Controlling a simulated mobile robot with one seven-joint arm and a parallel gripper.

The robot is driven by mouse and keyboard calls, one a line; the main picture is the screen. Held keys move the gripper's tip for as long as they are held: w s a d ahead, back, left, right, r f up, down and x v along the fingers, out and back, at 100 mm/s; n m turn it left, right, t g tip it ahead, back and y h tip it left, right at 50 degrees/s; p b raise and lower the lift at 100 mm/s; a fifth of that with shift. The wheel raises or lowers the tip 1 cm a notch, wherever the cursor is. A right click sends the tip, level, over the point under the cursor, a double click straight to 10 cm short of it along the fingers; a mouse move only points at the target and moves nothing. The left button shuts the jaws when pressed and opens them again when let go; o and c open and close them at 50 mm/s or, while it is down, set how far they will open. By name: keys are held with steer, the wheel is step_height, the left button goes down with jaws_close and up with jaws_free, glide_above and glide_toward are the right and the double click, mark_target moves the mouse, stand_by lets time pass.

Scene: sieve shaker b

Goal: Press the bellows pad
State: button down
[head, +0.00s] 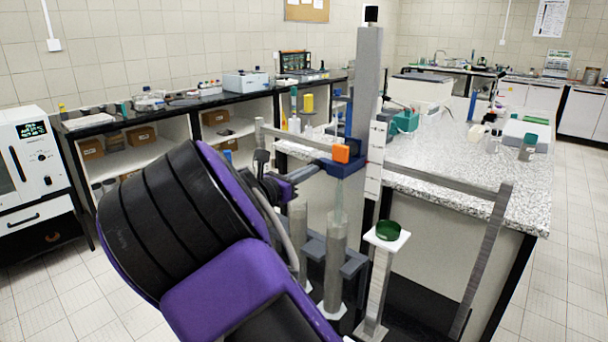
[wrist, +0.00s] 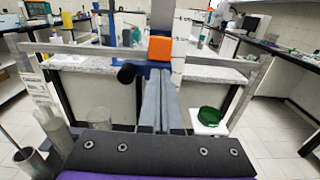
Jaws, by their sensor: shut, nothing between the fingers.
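A dark green round piece (head: 387,230) sits on a white square plate on top of a grey post. It also shows right of my fingers in the wrist view (wrist: 209,115). An orange block (head: 341,153) sits on a blue bracket (head: 343,167) at the upright column. It is straight ahead of my fingertips in the wrist view (wrist: 160,48). I cannot tell for sure which of these is the bellows pad. My gripper (wrist: 160,72) is shut and empty, its grey fingers side by side, pointing at the bracket below the orange block. I cannot tell whether they touch it.
A tall grey column (head: 366,90) rises behind the bracket, with a grey horizontal rail (head: 440,180) across it. A speckled bench (head: 480,195) with labware lies behind. The tiled floor at right is free.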

mark_target(339, 155)
steer(key=x, duration=0.9)
steer(key=shift+w+d, duration=0.2)
steer(key=shift+d, duration=0.1)
steer(key=shift+x, duration=0.9)
